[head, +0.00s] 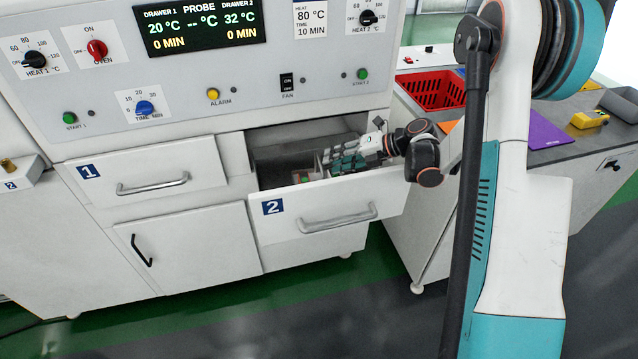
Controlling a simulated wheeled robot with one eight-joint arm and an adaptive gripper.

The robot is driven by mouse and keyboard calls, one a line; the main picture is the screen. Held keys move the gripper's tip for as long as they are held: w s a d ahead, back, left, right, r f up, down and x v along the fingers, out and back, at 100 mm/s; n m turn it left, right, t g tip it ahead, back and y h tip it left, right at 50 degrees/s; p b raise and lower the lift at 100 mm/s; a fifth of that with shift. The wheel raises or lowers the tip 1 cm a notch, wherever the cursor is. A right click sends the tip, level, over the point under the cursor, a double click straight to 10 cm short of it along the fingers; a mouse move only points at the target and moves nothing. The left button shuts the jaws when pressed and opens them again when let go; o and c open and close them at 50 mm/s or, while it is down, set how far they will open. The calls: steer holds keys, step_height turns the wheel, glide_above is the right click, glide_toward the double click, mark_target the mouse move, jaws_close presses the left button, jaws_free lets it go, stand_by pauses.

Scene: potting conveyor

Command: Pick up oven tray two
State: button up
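Drawer 2 (285,228), white with a blue "2" label, is pulled open below the oven's control panel. Inside it, a small part of what looks like a tray with small green and reddish items (304,178) shows behind the drawer front. The drawer front and my gripper hide most of it. My gripper (342,160) reaches into the drawer from the right, low and next to these contents. Its fingers are small and partly hidden here, so I cannot tell whether they are open or shut, or touch the tray.
Drawer 1 (150,184) is shut to the left, above a closed cupboard door (188,248). The control panel (225,75) overhangs the open drawer. To the right, a worktop holds a red basket (432,91), a purple sheet (545,132) and a yellow object (590,119).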

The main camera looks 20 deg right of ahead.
mark_target(320, 163)
steer(key=b+x, duration=0.2)
steer(key=x, duration=0.4)
jaws_close()
